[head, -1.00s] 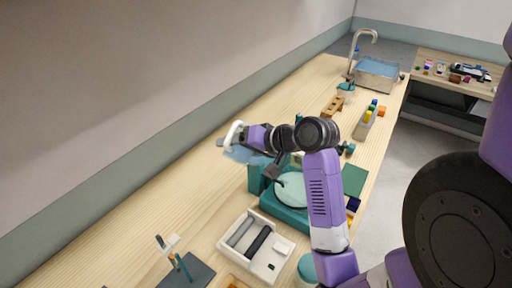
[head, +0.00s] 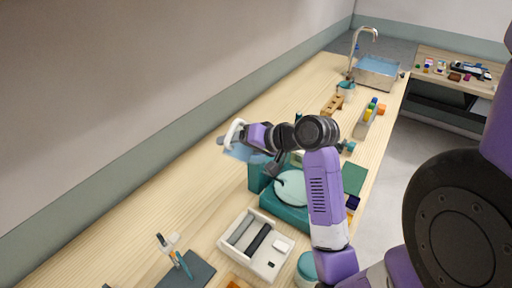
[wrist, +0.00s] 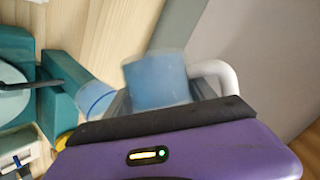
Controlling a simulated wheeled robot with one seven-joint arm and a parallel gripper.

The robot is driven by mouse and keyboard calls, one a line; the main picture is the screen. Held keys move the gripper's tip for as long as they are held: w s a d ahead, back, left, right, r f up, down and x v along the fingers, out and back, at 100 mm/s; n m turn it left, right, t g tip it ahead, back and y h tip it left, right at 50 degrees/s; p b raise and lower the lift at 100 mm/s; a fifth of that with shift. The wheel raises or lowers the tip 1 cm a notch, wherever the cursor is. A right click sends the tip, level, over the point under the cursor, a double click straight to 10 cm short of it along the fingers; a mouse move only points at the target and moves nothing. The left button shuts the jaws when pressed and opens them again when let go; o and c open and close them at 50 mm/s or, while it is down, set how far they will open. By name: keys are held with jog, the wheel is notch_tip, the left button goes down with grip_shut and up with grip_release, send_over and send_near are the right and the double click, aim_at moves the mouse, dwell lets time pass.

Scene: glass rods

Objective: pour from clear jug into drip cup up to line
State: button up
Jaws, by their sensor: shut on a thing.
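My gripper (head: 228,139) is shut on the clear jug (wrist: 157,80), which holds blue liquid. Its white handle (wrist: 222,72) shows to the right in the wrist view and as a white loop in the head view. The jug (head: 240,153) is tilted and held above the counter, left of the teal machine. My arm hides part of the area.
The teal machine (head: 256,178) has a pale round plate (head: 291,187). A white tray (head: 228,252) with dark rollers lies in front of it. A tool stand (head: 200,270) is at lower left. A sink (head: 377,72) is at the far end. The counter to the left is clear.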

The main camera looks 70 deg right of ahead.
jog(key=shift+r+p, duration=0.2)
jog(key=shift+p, duration=0.2)
jog(key=shift+r+m+t+y, duration=0.4)
jog(key=shift+r+m+y, duration=0.7)
dwell(5.2)
jog(key=shift+r, duration=0.1)
jog(key=shift+r, duration=0.15)
dwell(0.9)
